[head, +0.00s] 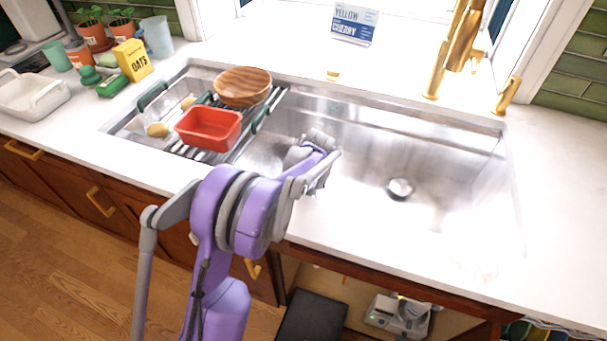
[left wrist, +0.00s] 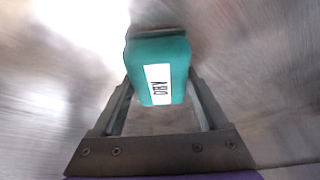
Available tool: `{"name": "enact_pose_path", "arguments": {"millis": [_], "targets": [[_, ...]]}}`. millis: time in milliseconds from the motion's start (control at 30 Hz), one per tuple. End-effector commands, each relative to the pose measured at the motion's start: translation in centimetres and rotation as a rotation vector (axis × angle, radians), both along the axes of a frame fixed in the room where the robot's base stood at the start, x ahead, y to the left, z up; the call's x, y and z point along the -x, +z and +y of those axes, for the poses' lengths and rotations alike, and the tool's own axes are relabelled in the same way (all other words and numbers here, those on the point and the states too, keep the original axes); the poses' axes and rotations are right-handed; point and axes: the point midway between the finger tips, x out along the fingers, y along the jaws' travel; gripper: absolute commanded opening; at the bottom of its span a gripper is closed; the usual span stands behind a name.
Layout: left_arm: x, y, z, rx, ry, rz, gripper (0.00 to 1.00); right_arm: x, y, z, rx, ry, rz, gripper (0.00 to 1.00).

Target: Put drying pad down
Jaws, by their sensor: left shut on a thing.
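The drying pad (left wrist: 158,72) is a teal block with a white "DRY" label. It sits between the two fingers of my left gripper (left wrist: 158,92) in the left wrist view, and the gripper is shut on it. In the head view my left gripper (head: 318,175) is over the left part of the steel sink (head: 440,150), near its front edge. The pad cannot be made out in the head view, where my arm and gripper hide it. My right gripper is not in view.
Left in the sink, a rack (head: 262,122) carries a red tub (head: 208,128) and a wooden bowl (head: 243,86). A gold faucet (head: 440,75) stands behind. The front right counter (head: 390,250) is clear. An oats box (head: 133,60) and white dish (head: 35,97) stand left.

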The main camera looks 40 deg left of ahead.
Motion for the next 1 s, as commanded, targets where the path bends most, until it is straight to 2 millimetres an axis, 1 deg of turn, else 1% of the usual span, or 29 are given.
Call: {"name": "enact_pose_path", "arguments": {"millis": [133,167,200,267,433,567,667,900,1000], "targets": [[0.0,-0.6,0.0,0.000,0.000,0.000,0.07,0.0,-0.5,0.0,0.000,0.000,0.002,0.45],[0.0,-0.6,0.0,0.000,0.000,0.000,0.82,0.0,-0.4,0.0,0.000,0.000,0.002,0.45],[0.0,-0.5,0.0,0.001,0.000,0.000,0.89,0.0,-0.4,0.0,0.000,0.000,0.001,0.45],[0.0,-0.6,0.0,0.001,0.000,0.000,1.00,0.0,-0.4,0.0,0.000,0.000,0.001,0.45],[0.1,-0.4,0.0,0.002,0.001,0.002,1.00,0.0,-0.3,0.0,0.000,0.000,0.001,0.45],[0.2,0.7,-0.3,0.003,0.000,0.001,1.00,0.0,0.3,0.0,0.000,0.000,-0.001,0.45],[0.5,2.5,-0.9,0.002,0.000,0.001,1.00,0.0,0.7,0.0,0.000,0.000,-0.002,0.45],[1.4,7.5,-2.8,0.001,-0.001,0.000,1.00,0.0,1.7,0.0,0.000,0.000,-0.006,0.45],[1.7,9.1,-3.3,0.001,0.000,0.000,1.00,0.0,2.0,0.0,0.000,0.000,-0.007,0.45]]}}
